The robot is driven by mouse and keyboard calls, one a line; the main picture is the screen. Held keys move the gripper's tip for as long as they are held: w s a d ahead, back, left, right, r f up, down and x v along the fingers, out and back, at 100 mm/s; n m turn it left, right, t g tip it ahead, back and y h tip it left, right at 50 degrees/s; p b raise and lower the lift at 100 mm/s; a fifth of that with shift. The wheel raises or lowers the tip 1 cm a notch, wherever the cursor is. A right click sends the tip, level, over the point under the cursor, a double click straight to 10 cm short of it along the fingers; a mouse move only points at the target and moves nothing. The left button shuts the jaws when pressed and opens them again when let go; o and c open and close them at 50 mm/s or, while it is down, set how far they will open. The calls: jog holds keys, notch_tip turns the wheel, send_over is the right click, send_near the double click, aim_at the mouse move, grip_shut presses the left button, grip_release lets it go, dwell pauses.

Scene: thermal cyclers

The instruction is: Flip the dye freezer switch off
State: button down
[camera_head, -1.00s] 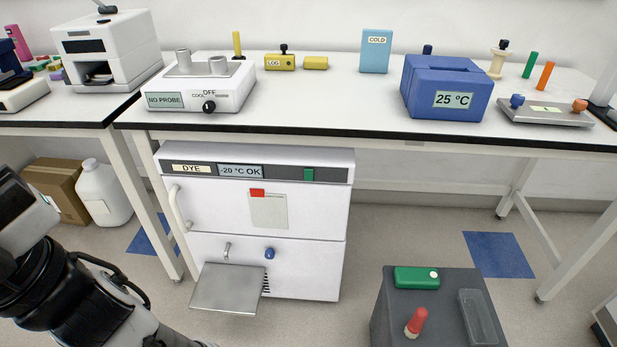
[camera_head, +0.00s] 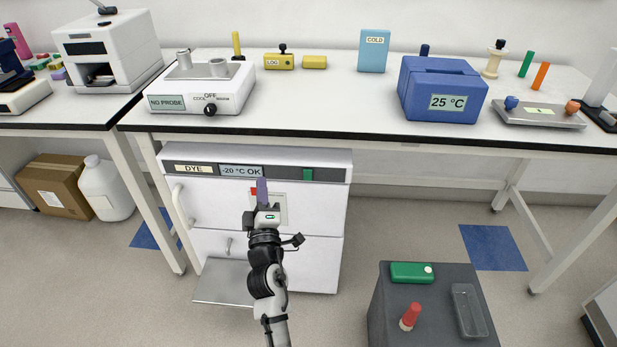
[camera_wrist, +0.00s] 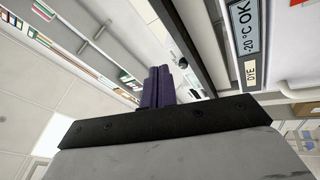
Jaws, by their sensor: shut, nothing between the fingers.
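The white dye freezer (camera_head: 325,210) stands under the bench. Its dark top strip has a DYE label (camera_head: 194,169), a display (camera_head: 241,171) reading "-20 °C OK" and a green switch (camera_head: 308,174) at the right. My gripper (camera_head: 262,186) is upright in front of the freezer door, left of the switch and a little lower in the picture, its purple fingers shut and empty. In the wrist view, the shut fingers (camera_wrist: 156,88) show at the middle; the freezer's display (camera_wrist: 246,28) is at the upper right. I cannot make out the switch there.
The bench edge (camera_head: 400,138) overhangs the freezer. A metal shelf (camera_head: 222,282) sticks out low at its front. A dark grey cart (camera_head: 385,315) with a green box (camera_head: 411,272) and a red-topped item (camera_head: 410,316) stands at the right front. Floor between freezer and cart is clear.

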jog(key=d+f+n+g+h, duration=0.1)
jog(key=d+f+h, duration=0.3)
jog(key=d+f, duration=0.5)
notch_tip(320, 180, down, 2)
jog(key=shift+d+f+g+h+p, duration=0.2)
jog(key=shift+d+g+h+p, duration=0.15)
jog(key=shift+g, duration=0.25)
jog(key=shift+w+r, duration=0.1)
jog(key=shift+w, duration=0.05)
jog(key=p, duration=0.2)
send_near(309, 173)
jog(key=w, duration=0.6)
jog(key=shift+w+d+r, duration=0.1)
jog(key=shift+w+r, duration=0.2)
jog(key=shift+w, duration=0.1)
jog(key=shift+w+r, duration=0.15)
